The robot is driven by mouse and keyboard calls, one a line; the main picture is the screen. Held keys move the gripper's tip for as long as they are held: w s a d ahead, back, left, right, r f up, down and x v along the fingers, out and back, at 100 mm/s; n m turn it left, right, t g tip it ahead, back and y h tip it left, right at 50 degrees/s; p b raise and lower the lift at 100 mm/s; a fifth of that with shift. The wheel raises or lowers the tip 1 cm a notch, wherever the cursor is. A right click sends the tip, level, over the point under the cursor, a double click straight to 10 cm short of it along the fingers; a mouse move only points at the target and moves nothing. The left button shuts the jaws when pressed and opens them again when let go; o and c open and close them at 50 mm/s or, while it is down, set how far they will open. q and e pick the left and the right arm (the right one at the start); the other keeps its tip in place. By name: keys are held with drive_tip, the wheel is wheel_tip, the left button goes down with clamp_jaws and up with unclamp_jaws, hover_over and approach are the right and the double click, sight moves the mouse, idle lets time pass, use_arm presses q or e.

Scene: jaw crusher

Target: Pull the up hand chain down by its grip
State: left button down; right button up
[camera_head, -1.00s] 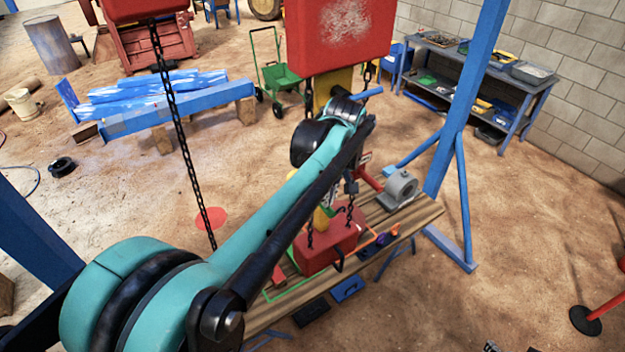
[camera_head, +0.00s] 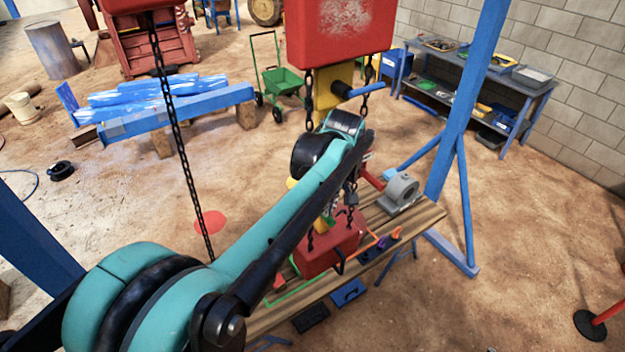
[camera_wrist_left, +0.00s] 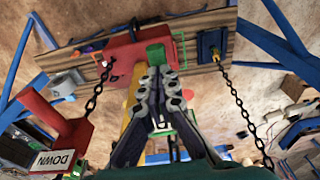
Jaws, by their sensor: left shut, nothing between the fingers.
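My left gripper (camera_wrist_left: 164,75) is shut and empty in the left wrist view, its dark fingers drawn together over the red block. In the head view my left arm hides it. Dark chains (camera_head: 308,100) hang below the red hoist housing (camera_head: 340,30). A longer chain (camera_head: 176,130) hangs apart, to the left. In the left wrist view a red grip with a white DOWN label (camera_wrist_left: 52,160) is on a chain at lower left; another chain (camera_wrist_left: 238,105) hangs at right. I cannot make out a grip marked up. My right gripper is not in view.
A red block (camera_head: 318,260) stands on the wooden bench (camera_head: 425,212) with a grey part (camera_head: 402,188) and tools. A blue post (camera_head: 462,110) stands right of the bench.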

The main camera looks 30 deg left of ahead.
use_arm(q)
drive_tip(key=shift+f+b, duration=0.95)
drive_tip(key=shift+f, duration=0.5)
drive_tip(key=shift+s+d+r, duration=0.1)
drive_tip(key=shift+s+d, duration=0.1)
drive_tip(key=shift+d, duration=0.35)
drive_tip(key=shift+s+d+r+p, duration=0.15)
drive_tip(key=shift+s+d, duration=0.25)
drive_tip(key=shift+d, duration=0.5)
drive_tip(key=shift+s+d+r+p, duration=0.1)
drive_tip(key=shift+s+d+p, duration=0.2)
drive_tip(key=shift+d, duration=0.6)
drive_tip(key=shift+f, duration=0.1)
drive_tip(key=s+d+r+p, duration=0.1)
drive_tip(key=d+r+p, duration=0.2)
drive_tip(key=r+p, duration=0.1)
drive_tip(key=shift+s+d+r, duration=0.35)
drive_tip(key=shift+r, duration=0.2)
